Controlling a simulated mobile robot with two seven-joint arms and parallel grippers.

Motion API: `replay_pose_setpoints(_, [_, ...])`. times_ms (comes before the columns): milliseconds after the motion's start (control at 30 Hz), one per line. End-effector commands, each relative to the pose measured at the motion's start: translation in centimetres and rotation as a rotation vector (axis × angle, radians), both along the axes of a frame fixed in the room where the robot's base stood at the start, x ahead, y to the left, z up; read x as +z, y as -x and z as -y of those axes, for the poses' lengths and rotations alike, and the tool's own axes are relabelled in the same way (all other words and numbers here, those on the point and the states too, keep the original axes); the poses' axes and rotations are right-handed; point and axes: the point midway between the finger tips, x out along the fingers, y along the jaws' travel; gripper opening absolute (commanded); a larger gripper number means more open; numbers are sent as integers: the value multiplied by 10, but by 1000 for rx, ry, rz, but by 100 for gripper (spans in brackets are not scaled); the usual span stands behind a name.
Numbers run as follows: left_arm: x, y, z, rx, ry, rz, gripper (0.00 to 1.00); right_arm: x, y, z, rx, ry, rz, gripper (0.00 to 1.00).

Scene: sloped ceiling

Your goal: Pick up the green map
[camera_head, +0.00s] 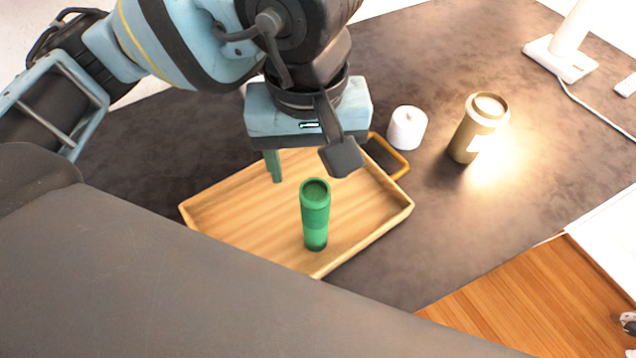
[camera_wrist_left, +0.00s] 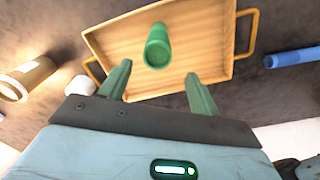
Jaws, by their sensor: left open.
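No map is seen; the green thing is an upright green cylinder (camera_head: 315,222), like a tumbler, standing in a wooden tray (camera_head: 225,215). The cylinder also shows in the left wrist view (camera_wrist_left: 158,48), beyond and between my fingers. My left gripper (camera_head: 303,172) is above the back part of the tray, behind the cylinder in the head view, apart from it. Its fingers (camera_wrist_left: 158,72) are spread and empty in the left wrist view. In the head view one finger shows clearly; the other is mostly hidden by my wrist parts. My right gripper is not in view.
A small white jar (camera_head: 407,128) and a gold-brown cup (camera_head: 478,128) stand right of the tray on the dark table (camera_head: 440,235). A white lamp base (camera_head: 560,60) is at the back right. A blue cylinder (camera_wrist_left: 292,57) lies beside the tray in the wrist view.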

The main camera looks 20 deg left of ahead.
Motion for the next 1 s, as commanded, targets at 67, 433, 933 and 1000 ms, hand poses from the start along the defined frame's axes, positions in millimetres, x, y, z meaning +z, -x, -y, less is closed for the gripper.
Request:
replay_pose_setpoints(67, [0, 0, 0, -1, 0, 0, 62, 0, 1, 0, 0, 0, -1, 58])
replay_pose_setpoints(433, [-20, 0, 0, 1, -2, -3, 62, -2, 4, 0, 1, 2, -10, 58])
replay_pose_setpoints(933, [-62, 1, 6, 1, -1, -3, 62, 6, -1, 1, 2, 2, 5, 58])
replay_pose_setpoints(1000, [-70, 1, 6, 1, -1, -2, 62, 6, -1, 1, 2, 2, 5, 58])
